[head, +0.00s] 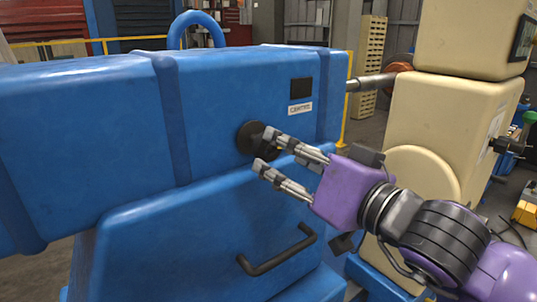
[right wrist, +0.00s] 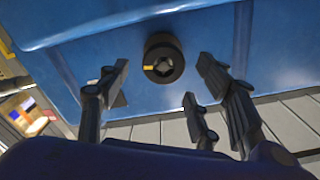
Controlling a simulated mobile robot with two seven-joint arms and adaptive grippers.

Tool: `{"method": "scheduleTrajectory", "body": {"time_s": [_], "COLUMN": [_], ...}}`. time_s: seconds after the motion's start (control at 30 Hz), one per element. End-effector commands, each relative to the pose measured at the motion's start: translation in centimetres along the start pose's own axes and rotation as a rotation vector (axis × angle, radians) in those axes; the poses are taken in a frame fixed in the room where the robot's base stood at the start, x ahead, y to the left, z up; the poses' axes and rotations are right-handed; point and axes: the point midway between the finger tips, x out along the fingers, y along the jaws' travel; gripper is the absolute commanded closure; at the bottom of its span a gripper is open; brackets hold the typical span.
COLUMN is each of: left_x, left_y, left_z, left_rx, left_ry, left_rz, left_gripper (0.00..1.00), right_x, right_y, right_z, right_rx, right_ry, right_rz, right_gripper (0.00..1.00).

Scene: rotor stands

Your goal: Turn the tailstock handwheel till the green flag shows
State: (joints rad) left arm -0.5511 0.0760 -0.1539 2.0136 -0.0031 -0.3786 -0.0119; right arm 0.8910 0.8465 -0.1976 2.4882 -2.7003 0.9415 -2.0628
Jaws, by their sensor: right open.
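A black round handwheel (head: 250,138) sits on the face of the blue machine body. In the right wrist view the handwheel (right wrist: 163,60) shows end-on, with a yellow mark on its left side. My right gripper (head: 265,152) is open in front of it, with the fingertips close by. In the right wrist view the gripper (right wrist: 162,82) has fingers either side of the handwheel, with visible gaps and nothing between them. A dark square window (head: 301,88) sits above a small white label (head: 300,108); no green shows there. My left gripper is not in view.
A black bar handle (head: 276,252) sticks out of the blue body below the gripper. A shaft (head: 372,83) runs from the blue body towards a cream machine (head: 430,130) at the right. A blue lifting loop (head: 197,28) stands on top.

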Motion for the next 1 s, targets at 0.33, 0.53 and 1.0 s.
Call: {"method": "scheduleTrajectory", "body": {"time_s": [0.33, 0.53, 1.0], "left_x": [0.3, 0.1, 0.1], "left_y": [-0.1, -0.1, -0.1], "left_z": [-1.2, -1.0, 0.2], "left_rx": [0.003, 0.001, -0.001], "left_ry": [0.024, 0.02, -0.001], "left_rz": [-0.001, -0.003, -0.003], "left_gripper": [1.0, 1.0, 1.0], "right_x": [4.5, 5.8, 6.0], "right_y": [-0.3, -0.2, -0.2], "right_z": [-0.4, -0.2, -0.1], "right_rx": [0.003, 0.001, 0.002], "right_ry": [0.004, 0.003, 0.002], "right_rz": [-0.002, -0.002, -0.002], "right_gripper": [0.41, 0.41, 0.66]}}
